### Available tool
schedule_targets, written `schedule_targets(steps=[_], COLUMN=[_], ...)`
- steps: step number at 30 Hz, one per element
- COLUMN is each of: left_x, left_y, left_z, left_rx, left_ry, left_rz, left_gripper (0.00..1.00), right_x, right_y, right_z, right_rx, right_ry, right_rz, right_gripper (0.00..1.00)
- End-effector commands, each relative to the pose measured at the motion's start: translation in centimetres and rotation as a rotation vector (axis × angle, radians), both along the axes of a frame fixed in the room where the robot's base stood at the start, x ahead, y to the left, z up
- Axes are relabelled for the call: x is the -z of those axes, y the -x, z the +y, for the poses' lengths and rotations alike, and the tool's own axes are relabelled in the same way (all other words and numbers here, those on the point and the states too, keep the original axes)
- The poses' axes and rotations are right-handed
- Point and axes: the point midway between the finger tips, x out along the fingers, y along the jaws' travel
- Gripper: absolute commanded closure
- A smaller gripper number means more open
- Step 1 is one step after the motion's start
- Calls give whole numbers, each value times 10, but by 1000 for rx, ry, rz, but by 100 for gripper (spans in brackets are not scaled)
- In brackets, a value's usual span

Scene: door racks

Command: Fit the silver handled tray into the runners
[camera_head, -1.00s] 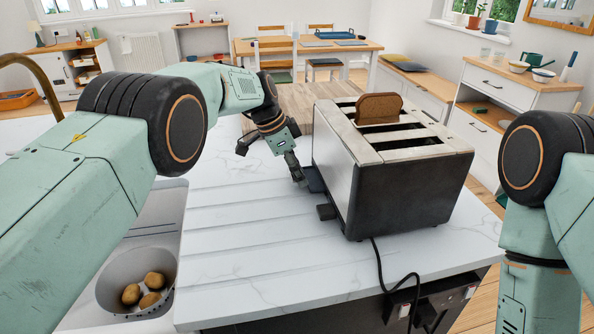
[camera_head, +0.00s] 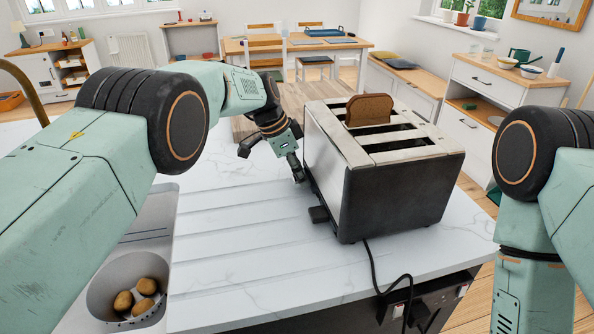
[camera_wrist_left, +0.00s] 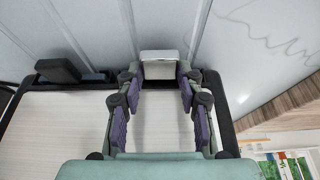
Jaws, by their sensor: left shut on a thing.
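The toaster (camera_head: 380,165) stands upright on the white counter, with its silver side facing my left gripper. My left gripper (camera_head: 299,177) is low at the base of that side. In the left wrist view, my left gripper (camera_wrist_left: 160,77) is shut on the silver handle (camera_wrist_left: 160,60) of the tray, at the toaster's lower edge. The tray's body and the runners are hidden by the toaster, so I cannot tell how deep the tray sits. My right arm shows at the right edge, but its gripper is out of view.
A slice of bread (camera_head: 368,110) sticks up from a toaster slot. A black lever (camera_head: 318,214) juts out beside my left gripper, and a black cord (camera_head: 374,280) runs over the counter's front edge. Potatoes lie in a sink bowl (camera_head: 104,302). The ribbed counter (camera_head: 235,245) left of the toaster is clear.

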Motion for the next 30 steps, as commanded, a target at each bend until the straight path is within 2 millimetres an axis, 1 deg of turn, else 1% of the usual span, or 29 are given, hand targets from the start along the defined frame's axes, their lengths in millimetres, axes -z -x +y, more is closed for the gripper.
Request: schedule_targets(steps=[10,30], left_x=[-1,-1], left_y=[2,0], left_z=[-6,-10], left_rx=[-7,-6], left_ry=[0,2], left_rz=[0,-3], left_gripper=[100,100], right_x=[-3,-1], right_y=[0,0], right_z=[0,0], right_rx=[0,0], right_ry=[0,0], right_rz=[0,0], right_gripper=[60,60])
